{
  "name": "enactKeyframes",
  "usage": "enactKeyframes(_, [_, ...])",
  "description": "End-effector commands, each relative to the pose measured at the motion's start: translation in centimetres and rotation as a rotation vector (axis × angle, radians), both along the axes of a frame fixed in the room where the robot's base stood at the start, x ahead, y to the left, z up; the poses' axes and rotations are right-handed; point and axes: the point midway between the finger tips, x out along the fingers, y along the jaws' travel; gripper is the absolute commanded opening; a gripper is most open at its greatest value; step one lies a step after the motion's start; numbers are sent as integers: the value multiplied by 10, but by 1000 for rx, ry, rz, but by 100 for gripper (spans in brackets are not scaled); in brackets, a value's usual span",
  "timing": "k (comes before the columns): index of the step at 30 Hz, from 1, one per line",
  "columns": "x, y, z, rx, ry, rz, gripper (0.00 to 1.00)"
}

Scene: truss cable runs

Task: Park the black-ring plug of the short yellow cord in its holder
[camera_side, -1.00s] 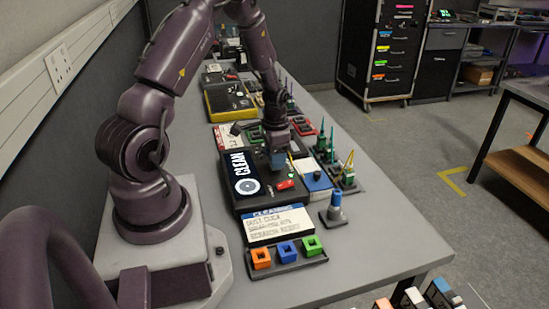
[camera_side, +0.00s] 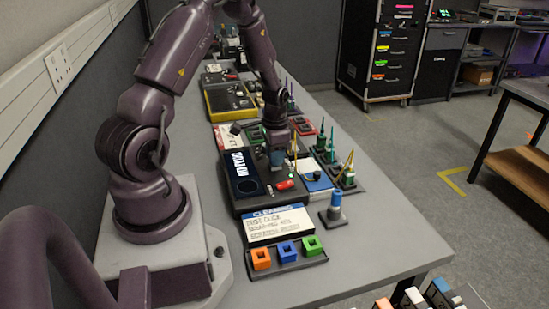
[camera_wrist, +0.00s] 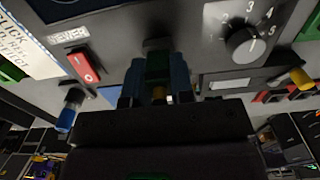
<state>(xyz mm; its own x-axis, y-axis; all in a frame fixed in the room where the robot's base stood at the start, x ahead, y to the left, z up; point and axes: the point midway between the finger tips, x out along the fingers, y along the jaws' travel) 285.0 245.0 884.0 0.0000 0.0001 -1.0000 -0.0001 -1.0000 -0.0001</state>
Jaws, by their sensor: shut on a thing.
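My gripper (camera_side: 276,160) points down over the dark console (camera_side: 262,203), beside its screen. A thin yellow cord (camera_side: 296,148) rises just right of the gripper in the side view. A black ring cannot be made out, and I cannot tell which stand is the plug's holder.
The console has a screen (camera_side: 246,175), a red switch (camera_wrist: 82,66) and a numbered knob (camera_wrist: 243,45). Green plugs (camera_side: 348,177) stand upright to the right. Nearer are a blue-topped post (camera_side: 336,203) and a rack of coloured square blocks (camera_side: 288,250). The table's front right is clear.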

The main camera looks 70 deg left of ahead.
Motion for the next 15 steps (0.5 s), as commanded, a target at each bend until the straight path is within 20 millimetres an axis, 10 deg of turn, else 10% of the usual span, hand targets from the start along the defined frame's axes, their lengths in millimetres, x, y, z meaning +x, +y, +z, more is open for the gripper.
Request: enactKeyframes(15, [0, 0, 26, 1, -1, 0, 0])
